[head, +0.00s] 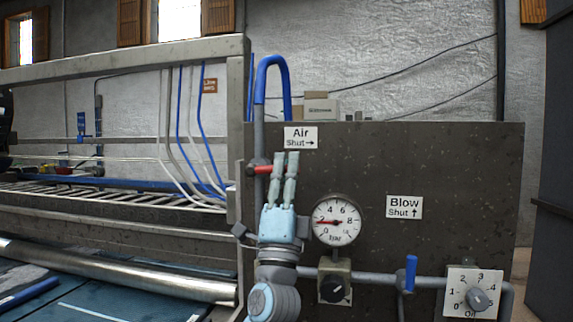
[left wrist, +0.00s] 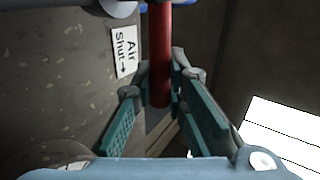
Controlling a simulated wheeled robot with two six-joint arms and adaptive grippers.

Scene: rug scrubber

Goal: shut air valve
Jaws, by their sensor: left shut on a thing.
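The air valve's red lever (head: 262,170) lies about level across the upright pipe at the panel's left edge, below the "Air Shut→" label (head: 300,138). Its right end is hidden behind the fingers. My left gripper (head: 286,156) is at that end, fingers pointing up, shut on the lever. In the left wrist view the red lever (left wrist: 160,50) runs between the teal finger pads of the left gripper (left wrist: 160,92), with the label (left wrist: 124,52) beside it. The valve body is mostly hidden. My right gripper is not in view.
A pressure gauge (head: 337,221) sits just right of my left wrist, its red needle near the low end. A black knob (head: 335,290), a blue lever (head: 411,273) and a numbered dial (head: 473,293) are lower right. A metal-framed machine (head: 120,220) stands left.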

